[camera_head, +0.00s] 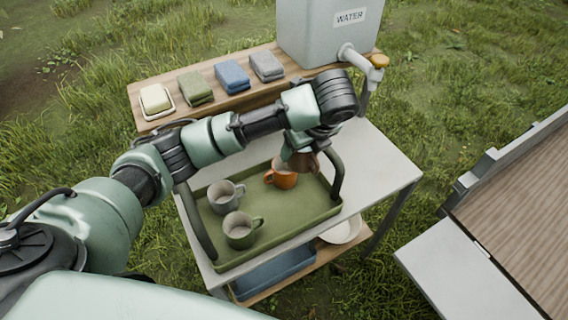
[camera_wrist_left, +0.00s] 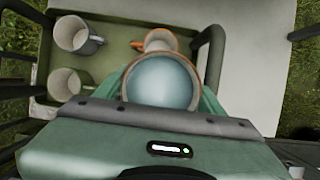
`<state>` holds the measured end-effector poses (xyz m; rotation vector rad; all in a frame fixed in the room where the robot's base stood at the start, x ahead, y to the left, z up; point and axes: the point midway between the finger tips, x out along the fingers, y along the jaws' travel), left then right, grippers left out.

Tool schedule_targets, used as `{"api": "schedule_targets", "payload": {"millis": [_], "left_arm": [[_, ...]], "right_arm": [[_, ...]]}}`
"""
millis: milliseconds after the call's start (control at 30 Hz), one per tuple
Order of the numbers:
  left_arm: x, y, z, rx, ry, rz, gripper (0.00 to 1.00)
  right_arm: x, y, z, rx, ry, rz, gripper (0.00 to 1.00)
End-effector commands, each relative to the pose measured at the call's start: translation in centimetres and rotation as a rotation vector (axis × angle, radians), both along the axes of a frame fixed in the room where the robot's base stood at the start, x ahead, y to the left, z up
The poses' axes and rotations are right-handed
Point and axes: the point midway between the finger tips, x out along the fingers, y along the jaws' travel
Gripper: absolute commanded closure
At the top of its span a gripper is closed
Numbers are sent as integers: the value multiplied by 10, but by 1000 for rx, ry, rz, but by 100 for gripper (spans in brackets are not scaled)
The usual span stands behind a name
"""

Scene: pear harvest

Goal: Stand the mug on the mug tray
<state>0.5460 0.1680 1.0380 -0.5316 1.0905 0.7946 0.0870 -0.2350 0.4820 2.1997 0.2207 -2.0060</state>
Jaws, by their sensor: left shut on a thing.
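My left gripper (camera_head: 300,150) is shut on a brown-rimmed mug (camera_head: 306,163), mostly hidden by the gripper in the head view. In the left wrist view this mug (camera_wrist_left: 160,82) shows its round opening and pale blue inside. It is over the far right part of the green mug tray (camera_head: 285,223); I cannot tell whether it touches the tray. An orange mug (camera_head: 283,178) stands on the tray right beside the held mug. A grey mug (camera_head: 226,196) and an olive green mug (camera_head: 240,231) stand upright on the tray's left side. My right gripper is not in view.
The tray has black upright handles (camera_head: 338,175) at both ends and lies on a white table (camera_head: 385,165). Behind are a wooden shelf with soap (camera_head: 156,99) and folded cloths (camera_head: 232,75), and a water tank (camera_head: 325,30). A blue bin (camera_head: 275,272) sits below.

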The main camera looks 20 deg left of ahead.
Motion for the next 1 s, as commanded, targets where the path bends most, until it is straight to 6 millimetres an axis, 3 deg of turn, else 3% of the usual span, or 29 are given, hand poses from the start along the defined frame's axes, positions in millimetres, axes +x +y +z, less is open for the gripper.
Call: {"api": "schedule_targets", "payload": {"millis": [33,500,1000], "left_arm": [[-2,-1,-17,-2,7,2,95],[-1,0,-111,0,4,2,95],[-1,0,-161,0,3,2,95]], "right_arm": [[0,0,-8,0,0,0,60],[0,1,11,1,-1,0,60],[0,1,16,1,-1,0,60]]}}
